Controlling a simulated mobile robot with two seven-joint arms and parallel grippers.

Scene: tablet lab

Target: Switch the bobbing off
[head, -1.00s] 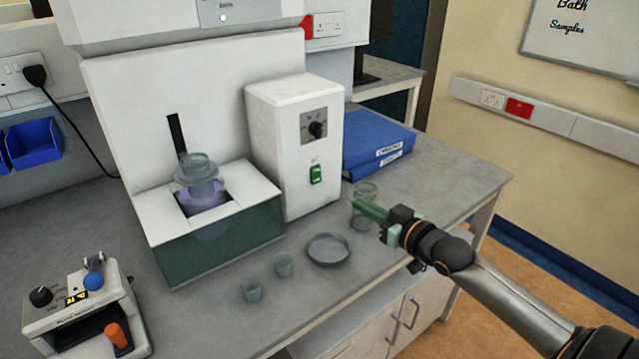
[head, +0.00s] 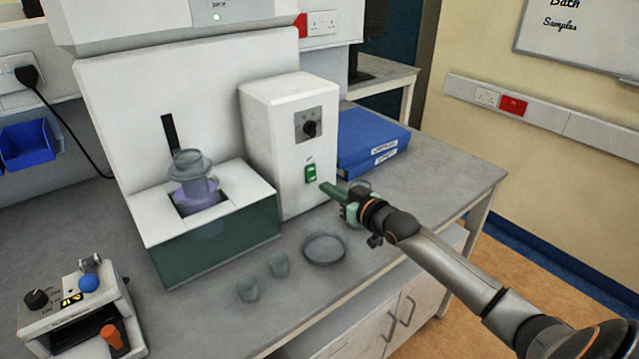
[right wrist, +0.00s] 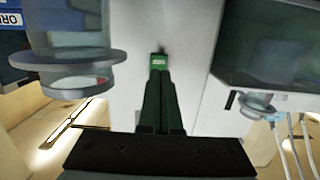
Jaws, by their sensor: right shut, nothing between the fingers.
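The white control box (head: 265,150) stands on the bench with a black dial (head: 310,129) and, below it, a green rocker switch (head: 311,173) on its front face. My right gripper (head: 324,188) is shut and empty, its green fingertips just below and right of the switch. In the right wrist view the shut fingers (right wrist: 160,95) point at the green switch (right wrist: 158,62); I cannot tell whether they touch it. Left of the box, a clear basket assembly (head: 190,165) sits in the opening of the green-fronted bath (head: 215,240). My left gripper is not in view.
A clear beaker (head: 360,187) is partly hidden behind my right gripper. A small tester (head: 80,310) is at lower left.

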